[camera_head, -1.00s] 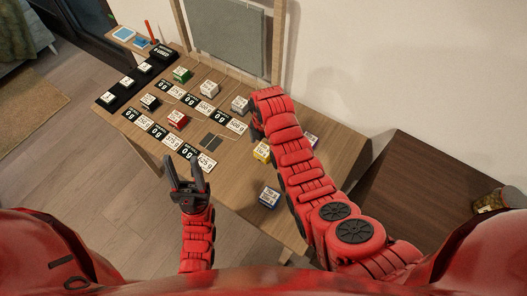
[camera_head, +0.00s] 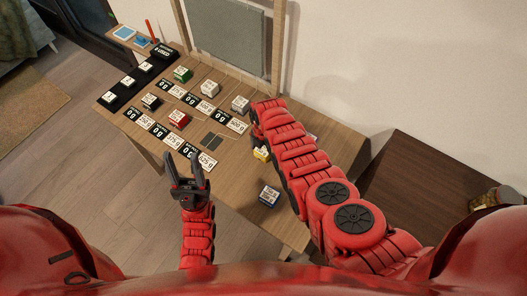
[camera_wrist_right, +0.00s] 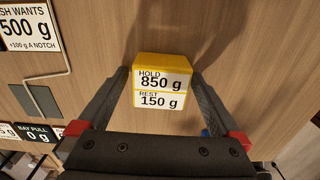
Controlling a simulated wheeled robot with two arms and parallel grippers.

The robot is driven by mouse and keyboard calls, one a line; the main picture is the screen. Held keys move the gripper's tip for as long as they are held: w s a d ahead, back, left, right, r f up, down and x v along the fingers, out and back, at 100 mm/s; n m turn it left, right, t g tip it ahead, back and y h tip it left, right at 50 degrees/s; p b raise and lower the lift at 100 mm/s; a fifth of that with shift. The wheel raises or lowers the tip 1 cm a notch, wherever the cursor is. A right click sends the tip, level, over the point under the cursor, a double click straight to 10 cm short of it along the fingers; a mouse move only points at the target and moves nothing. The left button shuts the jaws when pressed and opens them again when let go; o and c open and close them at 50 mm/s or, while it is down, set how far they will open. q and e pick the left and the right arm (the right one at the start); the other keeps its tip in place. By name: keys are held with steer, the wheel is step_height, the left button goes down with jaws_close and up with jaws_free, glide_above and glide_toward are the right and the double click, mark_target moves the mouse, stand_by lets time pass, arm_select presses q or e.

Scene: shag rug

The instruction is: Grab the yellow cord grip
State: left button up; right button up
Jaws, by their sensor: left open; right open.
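The yellow cord grip (camera_wrist_right: 162,68) is a small block with a yellow top and a white label reading "HOLD 850 g, REST 150 g". It stands on the wooden table between the open fingers of my right gripper (camera_wrist_right: 163,90) in the right wrist view, with a gap on each side. In the head view the yellow cord grip (camera_head: 261,153) shows only partly, beside my right forearm, which hides my right gripper there. My left gripper (camera_head: 184,165) is open and empty over the near left edge of the table.
A blue block (camera_head: 269,196) stands near the table's front edge. Green (camera_head: 182,74), red (camera_head: 179,119), grey and black blocks stand among number cards to the left. A grey panel (camera_head: 225,35) stands at the back. A dark brown cabinet (camera_head: 420,190) is at the right.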

steer(key=c, duration=1.4)
steer(key=shift+r, duration=0.1)
